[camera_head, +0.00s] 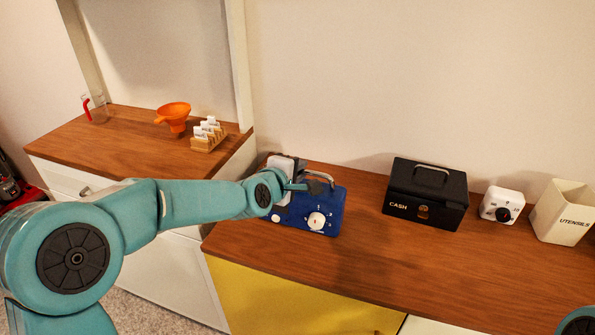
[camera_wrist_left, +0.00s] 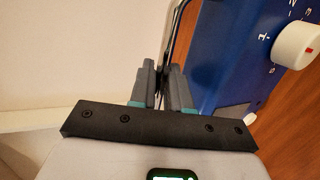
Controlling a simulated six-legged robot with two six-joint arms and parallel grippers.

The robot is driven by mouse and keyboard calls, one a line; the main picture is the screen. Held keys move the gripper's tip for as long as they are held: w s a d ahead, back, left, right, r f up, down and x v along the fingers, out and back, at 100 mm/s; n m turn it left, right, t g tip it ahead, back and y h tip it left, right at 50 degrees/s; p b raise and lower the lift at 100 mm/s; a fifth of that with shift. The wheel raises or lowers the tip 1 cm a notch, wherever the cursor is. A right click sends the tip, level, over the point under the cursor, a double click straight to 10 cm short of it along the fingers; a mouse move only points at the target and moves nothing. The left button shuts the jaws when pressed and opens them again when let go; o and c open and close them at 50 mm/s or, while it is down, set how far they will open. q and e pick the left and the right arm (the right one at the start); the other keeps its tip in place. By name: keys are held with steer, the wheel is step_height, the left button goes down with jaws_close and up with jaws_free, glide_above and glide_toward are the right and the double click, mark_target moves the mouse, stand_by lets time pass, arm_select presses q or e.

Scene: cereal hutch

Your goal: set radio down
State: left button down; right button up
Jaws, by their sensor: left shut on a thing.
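The radio (camera_head: 325,217) is a blue box with a white dial and a metal handle on top. It is at the left end of the long wooden counter in the head view, upright or nearly so; whether its base touches the wood I cannot tell. My left gripper (camera_head: 302,184) is at the radio's top, shut on its handle. In the left wrist view, the gripper's fingers (camera_wrist_left: 162,88) close around the thin handle, with the radio's blue face (camera_wrist_left: 232,50) and white dial to the right. My right gripper is not seen; only a bit of teal arm shows at bottom right.
A black cash box (camera_head: 426,193), a small white timer-like cube (camera_head: 502,204) and a white utensils holder (camera_head: 563,211) stand to the right. An orange funnel (camera_head: 174,116), a wooden rack (camera_head: 208,137) and a clear jug (camera_head: 97,108) are on the left counter. Wood between radio and cash box is bare.

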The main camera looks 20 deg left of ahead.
arm_select(q)
steer(key=c, duration=1.1)
jaws_free()
steer(key=shift+w+f, duration=0.15)
steer(key=shift+f, duration=0.05)
steer(key=shift+r, duration=0.2)
steer(key=v, duration=1.2)
